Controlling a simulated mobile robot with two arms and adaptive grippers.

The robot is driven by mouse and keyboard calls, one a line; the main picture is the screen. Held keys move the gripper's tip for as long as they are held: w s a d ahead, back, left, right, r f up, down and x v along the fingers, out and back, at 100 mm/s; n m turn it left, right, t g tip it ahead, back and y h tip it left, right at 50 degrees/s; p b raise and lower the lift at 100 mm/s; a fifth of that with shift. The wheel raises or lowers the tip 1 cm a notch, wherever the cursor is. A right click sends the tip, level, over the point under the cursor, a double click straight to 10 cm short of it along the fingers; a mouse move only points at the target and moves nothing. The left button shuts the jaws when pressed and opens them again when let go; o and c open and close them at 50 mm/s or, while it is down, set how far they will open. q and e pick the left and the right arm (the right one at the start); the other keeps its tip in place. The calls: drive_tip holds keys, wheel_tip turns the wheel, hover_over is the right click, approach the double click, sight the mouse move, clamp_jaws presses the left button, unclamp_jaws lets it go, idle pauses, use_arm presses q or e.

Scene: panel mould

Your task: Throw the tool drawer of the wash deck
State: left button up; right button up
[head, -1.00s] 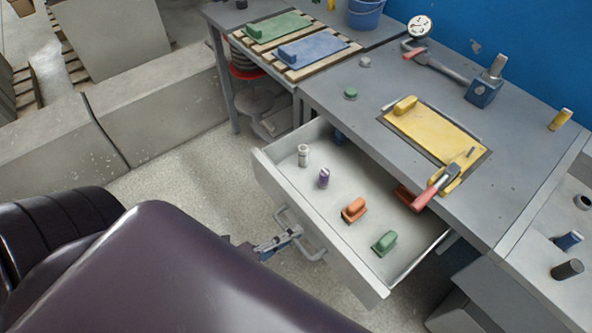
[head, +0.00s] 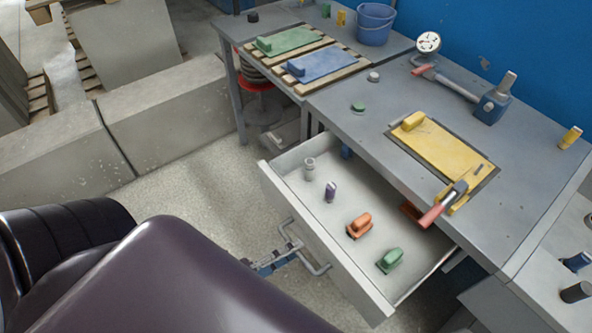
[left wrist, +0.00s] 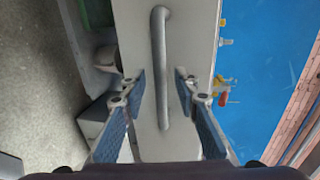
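The tool drawer of the wash deck (head: 345,277) stands pulled out from under the grey bench top (head: 352,128). Its bar handle (head: 287,231) is on the front face and also shows in the left wrist view (left wrist: 159,50). My left gripper (head: 294,249) is at the handle. In the left wrist view its two fingers (left wrist: 160,75) are spread apart, one on each side of the bar, with gaps visible. My dark arm hides much of the lower left in the head view. My right gripper is not in view.
In the drawer lie an orange block (head: 359,225), a green block (head: 390,260) and small cylinders. The bench holds a yellow panel (head: 445,150) with a red-handled clamp (head: 440,207). A concrete barrier (head: 165,115) stands left. Floor before the drawer is clear.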

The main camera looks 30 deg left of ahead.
use_arm(q)
drive_tip(key=v, duration=1)
drive_tip(key=shift+s, duration=0.15)
